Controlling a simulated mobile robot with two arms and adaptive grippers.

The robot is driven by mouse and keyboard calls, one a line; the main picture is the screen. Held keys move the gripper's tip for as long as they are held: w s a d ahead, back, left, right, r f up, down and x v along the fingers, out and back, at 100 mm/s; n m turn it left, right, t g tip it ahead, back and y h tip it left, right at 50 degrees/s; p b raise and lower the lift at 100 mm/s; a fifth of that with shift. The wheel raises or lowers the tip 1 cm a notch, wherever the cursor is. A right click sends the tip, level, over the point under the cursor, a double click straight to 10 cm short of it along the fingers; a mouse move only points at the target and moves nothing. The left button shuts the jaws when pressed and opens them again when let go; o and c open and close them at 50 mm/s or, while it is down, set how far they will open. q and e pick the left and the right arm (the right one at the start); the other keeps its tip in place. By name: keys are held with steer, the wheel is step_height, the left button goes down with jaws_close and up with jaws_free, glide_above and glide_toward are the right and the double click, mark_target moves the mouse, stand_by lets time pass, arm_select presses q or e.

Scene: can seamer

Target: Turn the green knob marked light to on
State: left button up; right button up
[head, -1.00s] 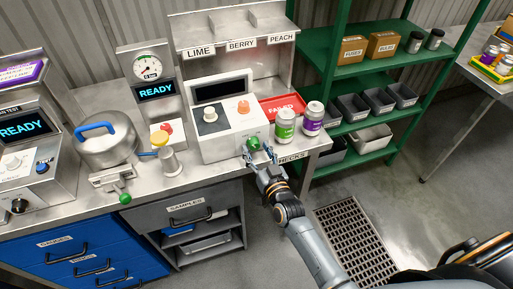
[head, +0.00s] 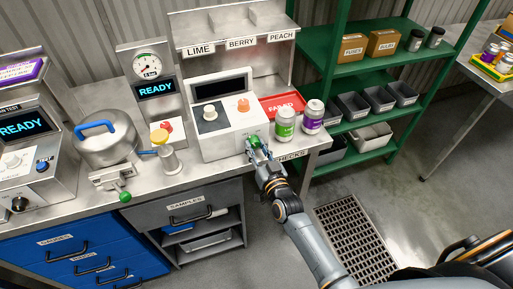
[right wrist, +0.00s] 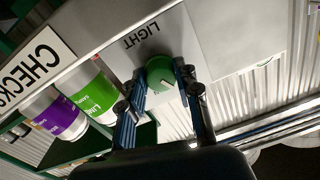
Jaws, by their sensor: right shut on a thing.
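The green knob (head: 254,142) sits low on the front of the white and grey tester box (head: 235,143). In the right wrist view the knob (right wrist: 160,72) is round, beside the word LIGHT (right wrist: 142,36) on the panel. My right gripper (head: 256,150) reaches up from below and is shut on the knob. In the right wrist view its two fingers (right wrist: 161,88) lie on either side of the knob, partly covering its edges. My left gripper is not in view.
A green-labelled can (head: 285,123) and a purple-labelled can (head: 312,117) stand close to the right of the tester box. A red tray (head: 283,104) lies behind them. A steel pot (head: 107,142) with a blue handle stands left.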

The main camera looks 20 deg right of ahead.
steer(key=m+b, duration=0.1)
steer(key=m, duration=0.5)
steer(key=shift+f, duration=0.1)
steer(key=shift+a+m+b, duration=0.1)
steer(key=shift+m+b, duration=0.6)
steer(key=shift+m, duration=2.1)
steer(key=o, duration=1.1)
steer(key=shift+o, duration=0.2)
steer(key=shift+s, duration=0.15)
steer(key=s, duration=1.1)
steer(key=shift+s+d, duration=0.3)
steer(key=shift+s, duration=0.05)
